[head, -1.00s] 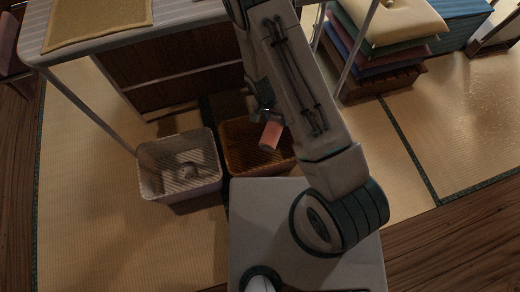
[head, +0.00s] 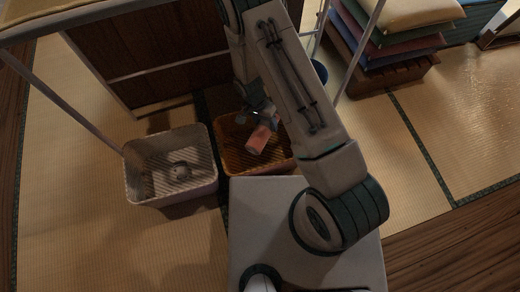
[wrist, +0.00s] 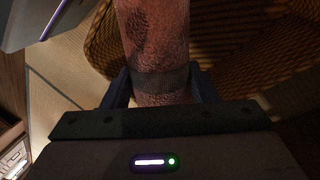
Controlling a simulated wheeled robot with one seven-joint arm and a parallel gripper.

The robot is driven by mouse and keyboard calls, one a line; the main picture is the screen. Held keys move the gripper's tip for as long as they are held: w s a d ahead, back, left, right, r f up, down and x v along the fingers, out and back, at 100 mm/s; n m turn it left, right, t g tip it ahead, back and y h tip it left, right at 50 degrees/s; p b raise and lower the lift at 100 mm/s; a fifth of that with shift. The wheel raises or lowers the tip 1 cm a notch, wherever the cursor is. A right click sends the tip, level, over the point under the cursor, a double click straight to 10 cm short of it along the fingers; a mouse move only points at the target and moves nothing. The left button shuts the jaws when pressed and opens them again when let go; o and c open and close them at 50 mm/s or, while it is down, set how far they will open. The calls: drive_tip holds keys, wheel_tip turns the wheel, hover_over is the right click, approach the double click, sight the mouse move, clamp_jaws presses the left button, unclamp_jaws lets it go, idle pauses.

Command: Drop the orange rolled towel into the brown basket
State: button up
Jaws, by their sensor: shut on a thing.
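The orange rolled towel (head: 259,138) is held in my gripper (head: 262,117), tilted, and appears over the brown basket (head: 233,160) in the head view. In the wrist view the towel (wrist: 155,45) stands between the two fingers of my gripper (wrist: 160,88), which are closed against its sides. A dark band crosses the towel there. The brown basket's woven wall (wrist: 105,45) shows behind the towel in the wrist view. My arm covers the basket's right part in the head view. The towel's exact height over the basket cannot be told.
A white basket (head: 135,185) with a small item inside stands just left of the brown one. A table with a thin metal leg (head: 70,105) and a dark wooden cabinet (head: 150,60) stand behind. Stacked cushions (head: 400,35) are at upper right. Tatami is clear at left and right.

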wheel_tip(320, 180, down, 2)
drive_tip(key=shift+f+b, duration=0.1)
drive_tip(key=shift+b, duration=0.3)
drive_tip(key=o, duration=1.1)
drive_tip(key=p+v, duration=0.4)
drive_tip(key=v, duration=1)
drive_tip(key=shift+p, duration=0.3)
drive_tip(key=shift+s, duration=0.15)
